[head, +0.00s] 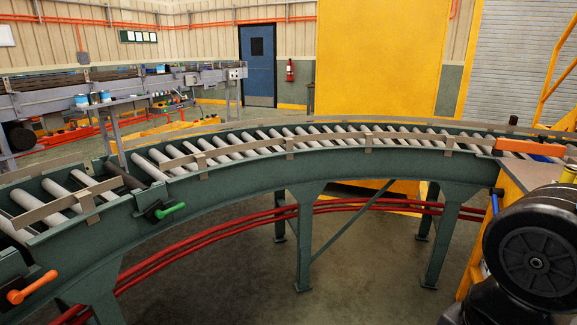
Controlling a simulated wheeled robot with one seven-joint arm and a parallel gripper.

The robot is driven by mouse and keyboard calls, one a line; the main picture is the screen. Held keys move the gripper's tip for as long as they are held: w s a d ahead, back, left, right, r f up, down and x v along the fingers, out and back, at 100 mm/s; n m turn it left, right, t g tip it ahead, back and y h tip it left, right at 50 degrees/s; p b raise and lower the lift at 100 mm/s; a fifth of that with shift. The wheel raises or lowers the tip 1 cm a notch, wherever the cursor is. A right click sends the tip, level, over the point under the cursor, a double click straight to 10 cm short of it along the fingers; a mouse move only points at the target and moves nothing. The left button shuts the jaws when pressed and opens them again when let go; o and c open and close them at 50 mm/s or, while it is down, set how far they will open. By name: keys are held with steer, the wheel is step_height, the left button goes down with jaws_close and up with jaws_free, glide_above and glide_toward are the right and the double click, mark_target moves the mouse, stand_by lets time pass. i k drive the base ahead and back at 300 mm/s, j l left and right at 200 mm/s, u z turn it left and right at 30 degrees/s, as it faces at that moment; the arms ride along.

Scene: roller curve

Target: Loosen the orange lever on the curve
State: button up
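The curved roller conveyor (250,173) has a dark green frame and sweeps from the lower left to the right. An orange lever (32,287) sits on its outer side at the lower left, on a dark clamp body; its handle slants up to the right. A green lever (171,210) sits on the same side rail, farther along to the right. I cannot tell from this view how tight either lever is. My gripper is not in view.
An orange bar (530,147) lies across the conveyor's right end, with a blue handle (495,203) below it. A dark round part with a wheel-like face fills the lower right. Red pipes (230,232) run under the curve. Open floor (360,265) lies in front.

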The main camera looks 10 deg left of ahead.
mark_target(16, 297)
steer(key=u, duration=1.95)
